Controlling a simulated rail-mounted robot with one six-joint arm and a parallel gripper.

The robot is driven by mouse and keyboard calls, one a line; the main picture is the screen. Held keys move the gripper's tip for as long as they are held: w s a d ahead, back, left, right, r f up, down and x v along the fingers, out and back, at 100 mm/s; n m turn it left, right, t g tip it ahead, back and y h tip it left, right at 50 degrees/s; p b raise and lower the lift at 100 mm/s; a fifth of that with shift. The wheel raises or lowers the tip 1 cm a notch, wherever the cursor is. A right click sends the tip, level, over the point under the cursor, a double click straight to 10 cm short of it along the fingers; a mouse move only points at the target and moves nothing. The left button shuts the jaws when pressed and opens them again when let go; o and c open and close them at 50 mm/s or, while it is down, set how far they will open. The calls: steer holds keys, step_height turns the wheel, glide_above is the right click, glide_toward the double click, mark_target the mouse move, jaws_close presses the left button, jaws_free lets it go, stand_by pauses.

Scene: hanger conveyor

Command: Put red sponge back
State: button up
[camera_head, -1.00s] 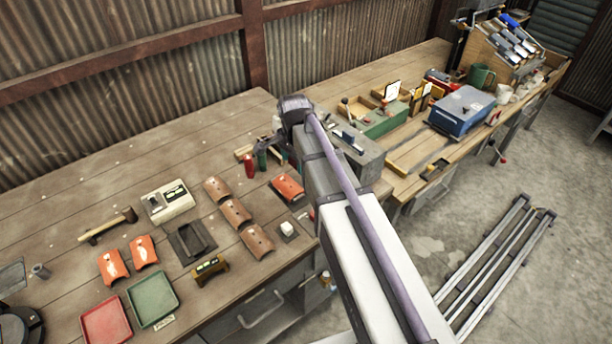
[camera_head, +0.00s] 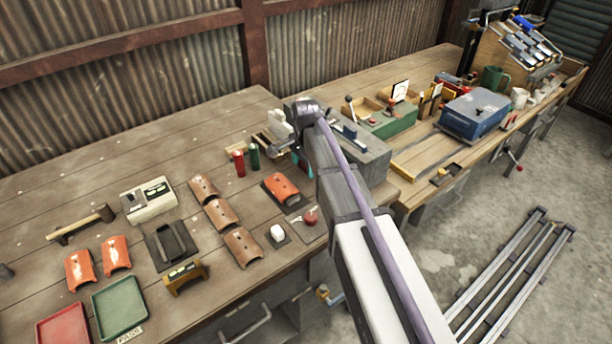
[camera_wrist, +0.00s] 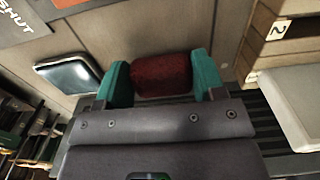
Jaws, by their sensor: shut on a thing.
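The red sponge (camera_wrist: 162,72) is a dark red, rough-faced block in the wrist view. My gripper (camera_wrist: 160,84) is shut on it, with one teal finger at each side. Below the sponge, the dark gripper body hides what lies there. In the head view, my gripper (camera_head: 300,161) is small and mostly behind my arm, over the right part of the near bench; one teal finger shows. The sponge cannot be made out in that view.
A red cylinder (camera_head: 238,162) and a green cylinder (camera_head: 254,156) stand just left of my gripper. A grey block (camera_head: 366,158) is to its right. The wrist view shows a wooden box marked 2 (camera_wrist: 268,42) and a dark pad (camera_wrist: 70,78). The bench's back left is clear.

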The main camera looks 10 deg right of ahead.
steer(key=shift+f, duration=0.9)
steer(key=shift+r, duration=0.3)
steer(key=shift+f, duration=0.3)
steer(key=o, duration=0.9)
steer(key=shift+r, duration=0.15)
steer(key=shift+c, duration=0.2)
